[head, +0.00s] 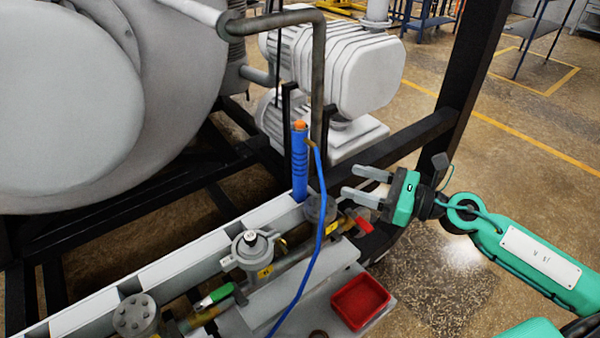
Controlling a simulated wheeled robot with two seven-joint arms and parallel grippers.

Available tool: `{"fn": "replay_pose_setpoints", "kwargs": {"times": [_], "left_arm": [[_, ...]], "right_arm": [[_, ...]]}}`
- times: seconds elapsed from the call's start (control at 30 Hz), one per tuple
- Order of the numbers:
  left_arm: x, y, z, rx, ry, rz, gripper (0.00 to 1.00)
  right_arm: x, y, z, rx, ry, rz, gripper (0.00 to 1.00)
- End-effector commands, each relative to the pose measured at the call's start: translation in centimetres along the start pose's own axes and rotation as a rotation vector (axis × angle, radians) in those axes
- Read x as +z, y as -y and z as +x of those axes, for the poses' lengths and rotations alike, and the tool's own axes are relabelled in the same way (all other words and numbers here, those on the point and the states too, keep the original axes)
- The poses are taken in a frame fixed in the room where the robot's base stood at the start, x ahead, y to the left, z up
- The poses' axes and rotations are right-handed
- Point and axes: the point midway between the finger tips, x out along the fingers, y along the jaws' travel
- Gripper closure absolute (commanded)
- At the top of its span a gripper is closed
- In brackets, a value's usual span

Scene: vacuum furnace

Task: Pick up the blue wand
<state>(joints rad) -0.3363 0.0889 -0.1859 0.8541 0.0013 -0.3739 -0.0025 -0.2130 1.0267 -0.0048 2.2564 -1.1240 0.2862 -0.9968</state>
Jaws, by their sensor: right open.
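The blue wand (299,165) stands upright at the centre of the head view, with an orange top and a blue cable that hangs from near its top down past the valves. Its lower end is at the pale rail. My right gripper (349,181) is open, with its two grey fingers pointing left toward the wand. In the picture the fingertips are a short way to the right of the wand, with a gap between them. Nothing shows between the fingers. My left gripper is not in view.
A red tray (360,301) sits on a grey ledge below the gripper. A grey valve (251,251), a green handle (214,296) and a red handle (363,225) line the pipe. A bent metal pipe (318,75) and black frame post (468,60) stand nearby.

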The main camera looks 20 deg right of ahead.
Motion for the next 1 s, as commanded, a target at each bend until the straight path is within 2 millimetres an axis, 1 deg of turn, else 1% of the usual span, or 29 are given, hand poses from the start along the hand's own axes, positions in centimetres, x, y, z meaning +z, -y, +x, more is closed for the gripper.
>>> {"fn": "replay_pose_setpoints", "kwargs": {"times": [0.07, 0.23, 0.6, 0.8, 0.93, 1.0], "left_arm": [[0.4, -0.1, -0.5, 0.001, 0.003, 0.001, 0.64], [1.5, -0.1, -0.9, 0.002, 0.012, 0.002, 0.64], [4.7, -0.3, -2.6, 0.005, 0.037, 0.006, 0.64], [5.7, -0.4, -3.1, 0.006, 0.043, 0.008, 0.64], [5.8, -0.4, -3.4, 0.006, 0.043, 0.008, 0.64], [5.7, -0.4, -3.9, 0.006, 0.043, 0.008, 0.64]], "right_arm": [[0.5, 0.1, 0.7, -0.002, 0.003, -0.001, 0.46], [0.5, 0.1, 2.2, -0.001, 0.003, 0.001, 0.46], [0.6, 0.1, 6.2, -0.003, 0.003, 0.005, 0.46], [0.3, 0.1, 7.7, -0.003, 0.002, 0.006, 0.46], [0.2, 0.1, 8.1, -0.003, 0.002, 0.005, 0.46], [0.5, 0.0, 8.5, -0.003, 0.003, 0.005, 0.46]]}}
